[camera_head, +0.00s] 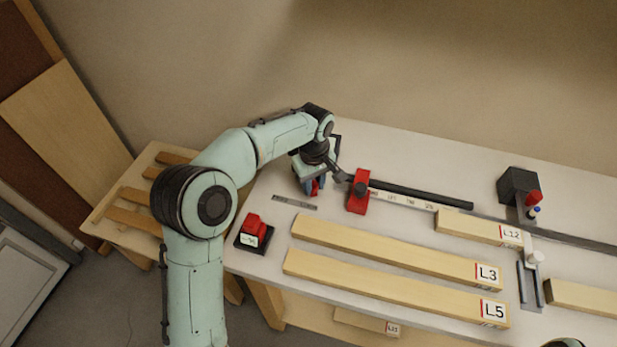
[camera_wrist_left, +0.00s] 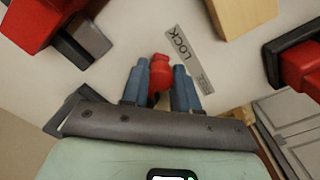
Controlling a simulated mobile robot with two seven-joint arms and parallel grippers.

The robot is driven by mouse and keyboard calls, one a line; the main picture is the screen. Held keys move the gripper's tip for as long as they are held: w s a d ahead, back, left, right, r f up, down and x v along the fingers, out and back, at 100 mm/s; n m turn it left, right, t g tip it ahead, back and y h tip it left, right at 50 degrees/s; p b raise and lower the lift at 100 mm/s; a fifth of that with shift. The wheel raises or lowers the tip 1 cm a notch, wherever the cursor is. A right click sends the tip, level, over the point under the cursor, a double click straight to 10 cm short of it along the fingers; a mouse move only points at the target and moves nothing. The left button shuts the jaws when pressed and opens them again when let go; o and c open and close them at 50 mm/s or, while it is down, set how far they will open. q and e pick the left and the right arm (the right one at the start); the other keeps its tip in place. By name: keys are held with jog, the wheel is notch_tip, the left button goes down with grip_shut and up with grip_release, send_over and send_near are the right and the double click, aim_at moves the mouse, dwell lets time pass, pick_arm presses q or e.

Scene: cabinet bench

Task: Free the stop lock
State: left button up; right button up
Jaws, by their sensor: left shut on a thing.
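The red stop (camera_head: 357,192) sits on the bench at the left end of a dark rail, and a red and dark grey block shows at the upper left of the left wrist view (camera_wrist_left: 40,22). My left gripper (camera_head: 316,187) points down beside the stop, to its left. Its blue-grey fingers (camera_wrist_left: 160,88) are shut on a small red knob (camera_wrist_left: 160,72), which looks like the stop's lock handle. A grey strip marked LOCK (camera_wrist_left: 187,55) lies close by on the bench, also seen in the head view (camera_head: 294,202). The knob's lower part is hidden.
A red-topped black box (camera_head: 253,234) stands at the bench's left edge. Boards L3 (camera_head: 390,248), L5 (camera_head: 390,287) and L12 (camera_head: 470,225) lie to the right. A black block (camera_head: 518,185) with a red part stands farther right.

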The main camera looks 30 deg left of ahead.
pick_arm(q)
jog(key=shift+s+a+b, duration=0.35)
jog(key=shift+s+a, duration=0.4)
jog(key=shift+a, duration=0.2)
jog(key=shift+s+a, duration=0.4)
jog(key=shift+a, duration=0.45)
